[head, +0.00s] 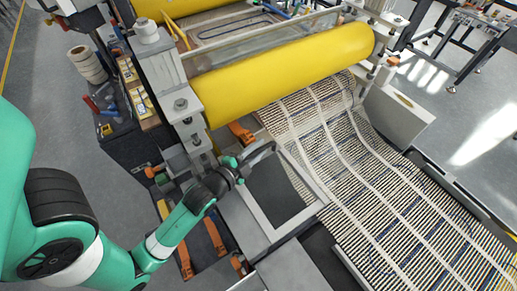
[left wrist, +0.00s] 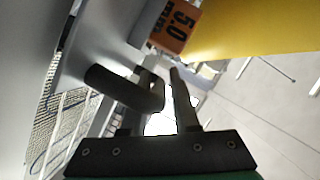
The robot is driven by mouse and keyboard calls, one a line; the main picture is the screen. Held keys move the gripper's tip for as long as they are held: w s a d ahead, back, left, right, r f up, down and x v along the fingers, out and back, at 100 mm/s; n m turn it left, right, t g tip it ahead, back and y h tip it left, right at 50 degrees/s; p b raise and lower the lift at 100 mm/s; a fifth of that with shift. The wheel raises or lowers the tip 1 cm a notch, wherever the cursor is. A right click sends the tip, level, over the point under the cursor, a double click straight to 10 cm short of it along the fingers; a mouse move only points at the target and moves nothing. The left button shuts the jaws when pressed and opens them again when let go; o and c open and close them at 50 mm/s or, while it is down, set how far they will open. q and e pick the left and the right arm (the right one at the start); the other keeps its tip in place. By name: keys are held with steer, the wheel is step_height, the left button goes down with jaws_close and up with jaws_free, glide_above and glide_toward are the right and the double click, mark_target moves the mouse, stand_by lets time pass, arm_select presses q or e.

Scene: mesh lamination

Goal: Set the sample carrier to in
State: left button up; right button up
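My left gripper (head: 260,153) is below the yellow roller's left end, by the machine's side post. In the left wrist view its two dark fingers (left wrist: 166,98) stand apart with a bright gap between them. A dark rounded bar (left wrist: 112,84) is close to the left finger and overlaps it; I cannot tell if they touch. A light grey frame with a dark inside (head: 267,236) lies below the gripper, partly under the striped mesh; I cannot tell whether this is the sample carrier. My right gripper is not in view.
The yellow roller (head: 280,77) and its grey post (head: 172,75) stand close above the gripper. Striped mesh (head: 375,185) runs down to the right. A tool cart (head: 118,112) stands at left.

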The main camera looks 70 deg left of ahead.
arm_select(q)
steer(key=shift+o, duration=1.2)
steer(key=shift+d, duration=0.1)
steer(key=v, duration=1.1)
steer(key=shift+s+r+p, duration=0.15)
steer(key=shift+s+p, duration=0.15)
steer(key=shift+d, duration=0.1)
